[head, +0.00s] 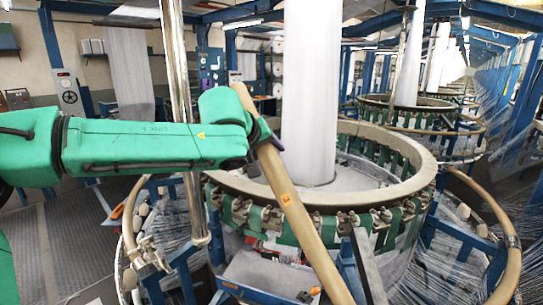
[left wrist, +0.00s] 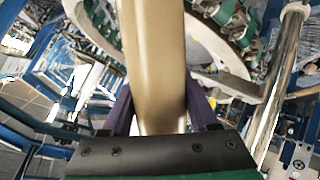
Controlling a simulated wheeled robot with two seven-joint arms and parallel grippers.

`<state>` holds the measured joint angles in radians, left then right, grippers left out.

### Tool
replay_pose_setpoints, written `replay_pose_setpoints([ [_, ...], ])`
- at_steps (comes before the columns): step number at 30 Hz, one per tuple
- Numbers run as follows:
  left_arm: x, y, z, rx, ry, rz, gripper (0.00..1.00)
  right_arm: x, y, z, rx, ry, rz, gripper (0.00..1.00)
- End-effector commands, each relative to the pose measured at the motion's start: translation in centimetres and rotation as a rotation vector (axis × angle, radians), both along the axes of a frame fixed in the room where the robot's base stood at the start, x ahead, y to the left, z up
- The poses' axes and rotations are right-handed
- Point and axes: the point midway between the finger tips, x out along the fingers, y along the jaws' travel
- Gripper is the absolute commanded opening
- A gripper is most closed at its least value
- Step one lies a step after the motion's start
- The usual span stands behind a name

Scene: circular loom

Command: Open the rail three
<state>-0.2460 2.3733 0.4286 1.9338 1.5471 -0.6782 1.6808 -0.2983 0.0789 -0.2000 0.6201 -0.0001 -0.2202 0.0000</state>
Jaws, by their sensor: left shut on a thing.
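In the left wrist view the rail (left wrist: 155,65) passes between the two purple fingers of the left gripper (left wrist: 162,108). The fingertips are mostly hidden behind the rail. I cannot read a number on the rail. My right gripper is not in view.
Another tan curved rail (head: 514,255) borders the loom at right. A shiny metal post (head: 181,110) stands just behind my left arm. A tall white fabric roll (head: 309,90) rises from the loom's middle. Blue frame bars surround the base. Open floor (head: 55,250) lies at left.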

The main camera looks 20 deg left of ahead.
Motion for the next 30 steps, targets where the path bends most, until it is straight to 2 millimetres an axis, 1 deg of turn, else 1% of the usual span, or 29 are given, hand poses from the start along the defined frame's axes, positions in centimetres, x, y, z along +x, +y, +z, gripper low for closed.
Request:
replay_pose_setpoints([
  [1, 0.0, 0.0, 0.1, 0.005, 0.002, 0.000, 0.00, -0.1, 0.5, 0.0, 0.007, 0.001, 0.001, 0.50],
  [3, 0.0, -0.1, 0.3, 0.008, 0.004, -0.002, 0.00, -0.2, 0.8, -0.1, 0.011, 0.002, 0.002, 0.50],
  [14, 0.0, -0.2, 0.3, 0.009, 0.006, -0.005, 0.00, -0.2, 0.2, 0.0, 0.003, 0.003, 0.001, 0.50],
  [15, 0.0, -0.2, 0.3, 0.009, 0.006, -0.005, 0.71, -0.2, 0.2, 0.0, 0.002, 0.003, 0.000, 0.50],
  [16, 0.0, -0.1, 0.3, 0.009, 0.006, -0.005, 0.83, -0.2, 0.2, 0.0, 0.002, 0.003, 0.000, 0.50],
  [17, 0.0, -0.1, 0.3, 0.009, 0.006, -0.004, 0.89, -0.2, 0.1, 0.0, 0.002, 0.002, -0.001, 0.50],
  [27, 0.0, -0.1, 0.4, 0.009, 0.003, -0.003, 0.89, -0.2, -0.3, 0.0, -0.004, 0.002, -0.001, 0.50],
  [30, -0.4, -0.1, 0.7, 0.007, 0.002, -0.002, 0.89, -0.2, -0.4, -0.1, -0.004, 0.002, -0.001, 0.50],
])
